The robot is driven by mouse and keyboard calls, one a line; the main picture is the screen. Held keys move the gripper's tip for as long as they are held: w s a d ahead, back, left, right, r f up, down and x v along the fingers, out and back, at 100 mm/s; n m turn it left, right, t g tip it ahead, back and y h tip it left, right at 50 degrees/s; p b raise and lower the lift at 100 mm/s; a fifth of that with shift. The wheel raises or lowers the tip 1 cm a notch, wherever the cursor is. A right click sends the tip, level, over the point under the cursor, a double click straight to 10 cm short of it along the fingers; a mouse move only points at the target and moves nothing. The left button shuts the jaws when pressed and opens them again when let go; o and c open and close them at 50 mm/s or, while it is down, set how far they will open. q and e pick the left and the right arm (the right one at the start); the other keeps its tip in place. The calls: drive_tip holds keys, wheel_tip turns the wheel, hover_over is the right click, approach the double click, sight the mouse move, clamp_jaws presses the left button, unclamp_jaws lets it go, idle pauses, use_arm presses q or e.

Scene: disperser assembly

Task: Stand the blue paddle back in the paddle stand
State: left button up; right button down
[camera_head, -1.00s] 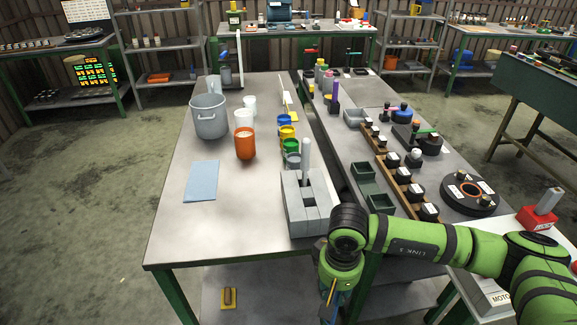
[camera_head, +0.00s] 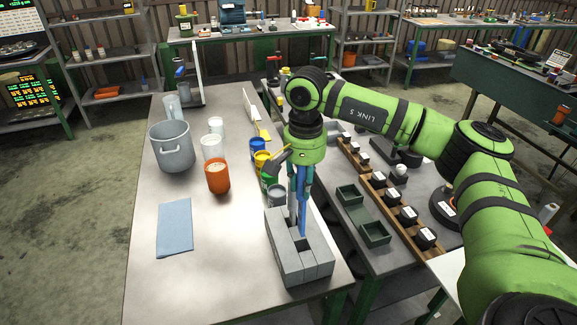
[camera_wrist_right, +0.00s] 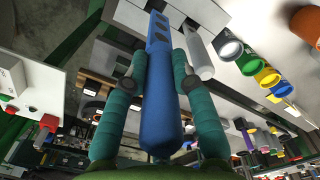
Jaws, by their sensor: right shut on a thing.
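The blue paddle (camera_head: 302,205) hangs roughly upright in my right gripper (camera_head: 301,180), its lower end at the top of the grey paddle stand (camera_head: 303,270). I cannot tell whether its tip is inside a slot. In the right wrist view the blue paddle (camera_wrist_right: 165,105) lies between the two teal fingers of my right gripper (camera_wrist_right: 160,65), which is shut on it. Its far end has dark holes and overlaps the pale stand (camera_wrist_right: 215,14). A grey paddle (camera_wrist_right: 198,58) stands in the stand beside the blue one. My left gripper is out of view.
Several paint cups, including a blue one (camera_head: 258,144), stand just behind the stand. An orange beaker (camera_head: 217,178), a grey pot (camera_head: 171,150) and a blue cloth (camera_head: 175,228) are to the left. Green trays (camera_head: 373,233) are to the right. The table's front left is clear.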

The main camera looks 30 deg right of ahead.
drive_tip(key=shift+s, duration=0.15)
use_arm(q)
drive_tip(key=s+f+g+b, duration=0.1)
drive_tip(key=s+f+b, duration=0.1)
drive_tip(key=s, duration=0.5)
use_arm(e)
drive_tip(key=f, duration=0.2)
drive_tip(key=f+b, duration=0.1)
drive_tip(key=f, duration=0.1)
drive_tip(key=s+f+b, duration=0.1)
drive_tip(key=f, duration=0.1)
drive_tip(key=shift+f+b, duration=0.3)
drive_tip(key=shift+f, duration=0.5)
wheel_tip(320, 180, down, 3)
drive_tip(key=b, duration=0.2)
drive_tip(key=shift+r+b, duration=0.1)
drive_tip(key=shift+b, duration=0.2)
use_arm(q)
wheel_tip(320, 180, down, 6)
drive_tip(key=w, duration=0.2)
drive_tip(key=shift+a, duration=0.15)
use_arm(e)
drive_tip(key=shift+f, duration=0.3)
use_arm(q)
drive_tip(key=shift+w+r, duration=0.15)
